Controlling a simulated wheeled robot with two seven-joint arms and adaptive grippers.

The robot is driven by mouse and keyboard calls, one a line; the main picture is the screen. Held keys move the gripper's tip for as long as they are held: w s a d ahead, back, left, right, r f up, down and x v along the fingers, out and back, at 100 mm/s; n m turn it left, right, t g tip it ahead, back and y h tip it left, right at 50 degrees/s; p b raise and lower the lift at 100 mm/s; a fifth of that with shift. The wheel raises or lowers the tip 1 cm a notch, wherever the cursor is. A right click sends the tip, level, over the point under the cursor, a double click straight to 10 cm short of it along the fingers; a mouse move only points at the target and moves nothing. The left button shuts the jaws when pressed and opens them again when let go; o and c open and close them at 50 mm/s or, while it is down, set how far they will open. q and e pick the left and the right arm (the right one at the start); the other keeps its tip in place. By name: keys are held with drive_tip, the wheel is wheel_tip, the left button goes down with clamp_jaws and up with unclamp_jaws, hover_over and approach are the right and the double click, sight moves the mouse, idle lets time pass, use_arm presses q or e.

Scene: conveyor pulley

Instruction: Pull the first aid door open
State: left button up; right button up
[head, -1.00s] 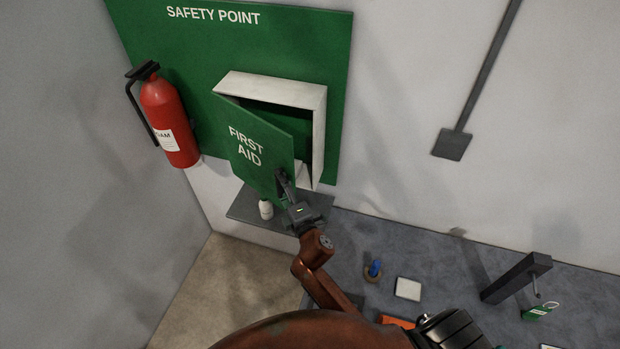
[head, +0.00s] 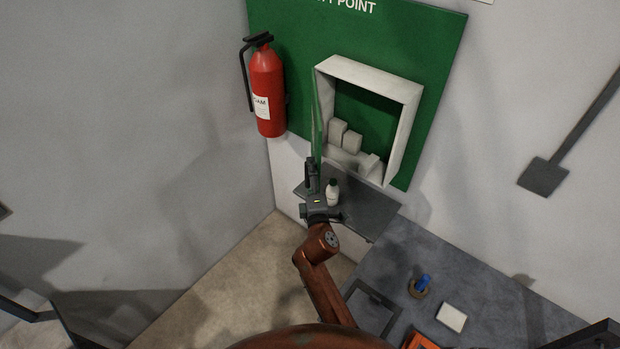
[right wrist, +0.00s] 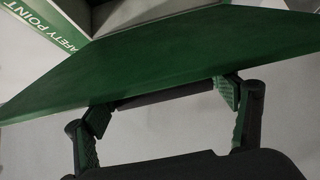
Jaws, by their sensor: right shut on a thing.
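The green first aid door (head: 318,125) stands swung wide open at the left side of the white cabinet (head: 368,78), seen nearly edge-on in the head view. Its green face fills the upper middle of the right wrist view (right wrist: 170,65). My right gripper (head: 311,172) is at the door's lower free end. In the right wrist view its two fingers close around the ends of the dark door handle (right wrist: 165,93). The cabinet's inside shows, with several pale boxes (head: 345,138) in it. My left gripper is not in view.
A red extinguisher (head: 267,90) hangs left of the cabinet. A grey shelf (head: 365,210) with a white bottle (head: 332,192) is just below, close to my right gripper. A grey bench (head: 450,265) holds small items at lower right. The floor at left is clear.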

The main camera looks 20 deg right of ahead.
drive_tip(key=o, duration=1.7)
drive_tip(key=shift+d, duration=0.2)
